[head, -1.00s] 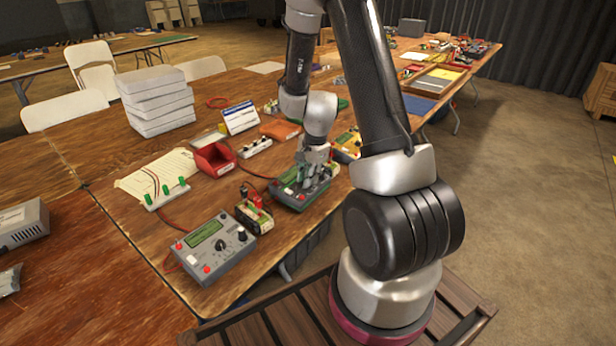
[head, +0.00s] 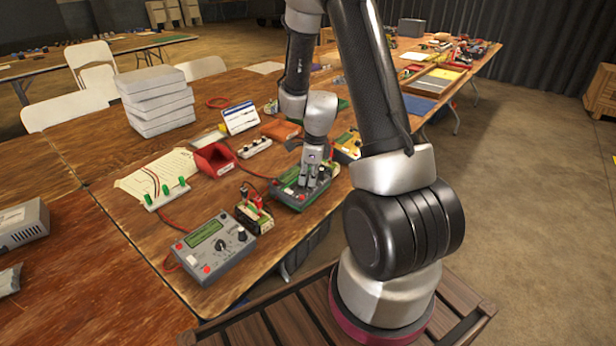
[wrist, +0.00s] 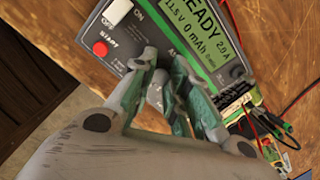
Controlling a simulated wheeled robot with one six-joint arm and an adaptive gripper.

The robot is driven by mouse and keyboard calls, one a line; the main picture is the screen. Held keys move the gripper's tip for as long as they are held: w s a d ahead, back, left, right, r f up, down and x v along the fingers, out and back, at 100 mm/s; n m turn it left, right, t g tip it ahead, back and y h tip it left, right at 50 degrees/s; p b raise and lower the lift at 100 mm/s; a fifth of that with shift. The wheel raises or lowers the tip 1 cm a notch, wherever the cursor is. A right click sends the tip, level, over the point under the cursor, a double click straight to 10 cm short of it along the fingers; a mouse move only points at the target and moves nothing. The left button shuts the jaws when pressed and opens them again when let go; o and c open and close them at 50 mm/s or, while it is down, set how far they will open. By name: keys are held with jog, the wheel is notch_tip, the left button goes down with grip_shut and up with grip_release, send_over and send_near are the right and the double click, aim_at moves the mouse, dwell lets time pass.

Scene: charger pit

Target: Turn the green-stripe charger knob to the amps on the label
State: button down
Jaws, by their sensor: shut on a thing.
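The green-stripe charger (head: 287,194) stands near the table's front edge, beneath my gripper (head: 311,181). In the wrist view the charger's grey face (wrist: 88,33) fills the upper middle, with its green display (wrist: 212,35) showing READY, 11.5 V, 0 mAh and 2.0 A. My gripper also shows there (wrist: 160,80), pointing down at the face, its fingers shut on the charger knob. The fingers hide most of the knob, so its pointer and scale cannot be read. A white OFF/ON switch (wrist: 118,12) and a red button (wrist: 100,48) lie beside the fingers.
A battery pack with leads (head: 253,213) stands left of the charger, and a second grey charger (head: 212,247) is nearer the front. A red bin (head: 215,160), a blue-and-white card (head: 240,118) and a yellow device (head: 349,144) stand farther back.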

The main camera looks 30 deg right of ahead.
jog(key=shift+m, duration=0.3)
dwell(0.4)
jog(key=c, duration=1.3)
grip_release()
jog(key=r, duration=0.4)
jog(key=s+r, duration=0.1)
jog(key=r, duration=0.3)
jog(key=s+r, duration=0.1)
jog(key=r, duration=0.3)
jog(key=shift+d, duration=0.4)
jog(key=shift+f, duration=0.1)
